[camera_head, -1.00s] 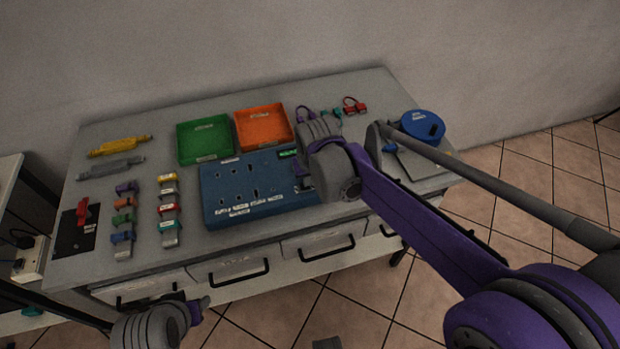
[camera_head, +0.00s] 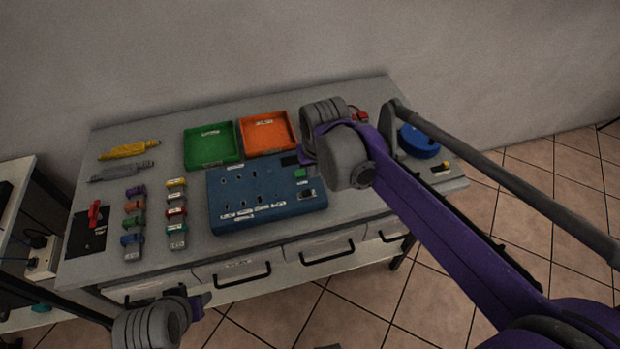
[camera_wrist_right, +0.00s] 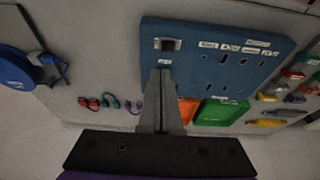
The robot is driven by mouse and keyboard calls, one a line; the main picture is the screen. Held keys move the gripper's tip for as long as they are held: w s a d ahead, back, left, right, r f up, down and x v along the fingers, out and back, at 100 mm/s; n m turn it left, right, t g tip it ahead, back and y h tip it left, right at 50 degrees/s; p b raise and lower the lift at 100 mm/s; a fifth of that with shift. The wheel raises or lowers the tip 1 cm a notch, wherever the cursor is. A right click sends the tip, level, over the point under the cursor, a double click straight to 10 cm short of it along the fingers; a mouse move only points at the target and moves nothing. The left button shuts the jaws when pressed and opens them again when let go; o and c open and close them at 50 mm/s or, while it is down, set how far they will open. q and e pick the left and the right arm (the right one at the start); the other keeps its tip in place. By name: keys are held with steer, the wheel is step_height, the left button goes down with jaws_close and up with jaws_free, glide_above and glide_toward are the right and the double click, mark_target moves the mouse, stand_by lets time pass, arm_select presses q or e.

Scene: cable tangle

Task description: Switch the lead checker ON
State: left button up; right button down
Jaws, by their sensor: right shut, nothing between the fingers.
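The blue panel box (camera_head: 240,213) with sockets and white labels, which I take to be the lead checker, lies on the bench. A dark rocker switch (camera_head: 307,194) sits at its near right corner; its position is too small to read. A green patch (camera_head: 300,173) and a dark patch (camera_head: 289,160) show behind it. My right gripper (camera_wrist_right: 160,73) is shut and empty over the box's right part. In the right wrist view its tips appear just short of the switch (camera_wrist_right: 169,45); contact cannot be told. My left gripper (camera_head: 203,299) is low in front of the bench, its jaws unclear.
A green tray (camera_head: 213,163) and an orange tray (camera_head: 268,152) stand behind the box. Coloured connectors (camera_head: 175,212) and a red-handled switch plate (camera_head: 86,236) lie left. A blue round item (camera_head: 419,142) is at the right. Bench space left of the box is partly clear.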

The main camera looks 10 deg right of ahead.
steer(key=shift+d+v, duration=0.2)
steer(key=shift+v, duration=2.35)
steer(key=shift+w, duration=0.15)
